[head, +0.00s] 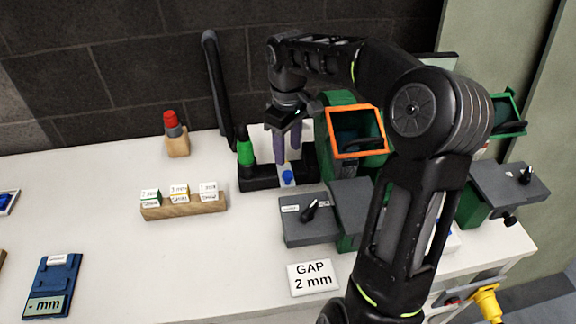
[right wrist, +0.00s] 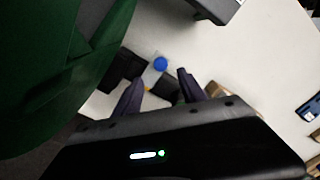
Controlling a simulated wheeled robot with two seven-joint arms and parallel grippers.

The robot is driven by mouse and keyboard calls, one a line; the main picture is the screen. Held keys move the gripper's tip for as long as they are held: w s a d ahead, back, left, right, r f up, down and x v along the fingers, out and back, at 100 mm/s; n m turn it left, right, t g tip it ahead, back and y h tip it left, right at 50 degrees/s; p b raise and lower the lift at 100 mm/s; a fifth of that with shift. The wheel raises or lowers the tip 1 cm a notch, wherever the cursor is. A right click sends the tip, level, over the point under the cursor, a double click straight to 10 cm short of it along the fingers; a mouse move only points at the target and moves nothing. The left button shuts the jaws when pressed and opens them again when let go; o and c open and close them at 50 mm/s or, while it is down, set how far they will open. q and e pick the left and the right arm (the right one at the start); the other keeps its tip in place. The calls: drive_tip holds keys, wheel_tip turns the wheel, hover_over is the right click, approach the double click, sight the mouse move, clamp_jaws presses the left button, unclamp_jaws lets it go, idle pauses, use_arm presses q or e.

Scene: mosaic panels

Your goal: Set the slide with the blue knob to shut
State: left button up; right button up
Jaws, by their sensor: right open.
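The blue knob (head: 287,176) sits on a pale slide plate at the front of a black base (head: 262,181), just left of the green machine. It also shows in the right wrist view as a round blue top (right wrist: 160,64). My right gripper (head: 281,160) is open and points down, with its two purple-grey fingers just above and behind the knob in the head view. In the right wrist view the knob appears between and beyond the fingertips (right wrist: 158,83). I cannot tell whether the fingers touch it. My left gripper does not show.
A green grinder with an orange-framed guard (head: 357,132) stands close right of the gripper. A black hose with a green collar (head: 244,150) rises at left. A grey block with a black lever (head: 309,212), a "GAP 2 mm" card (head: 313,277) and a wooden block of gauges (head: 184,206) are nearby.

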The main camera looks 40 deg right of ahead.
sight(288, 173)
drive_tip(key=shift+s+a+r, duration=0.1)
drive_tip(key=shift+f, duration=4)
clamp_jaws()
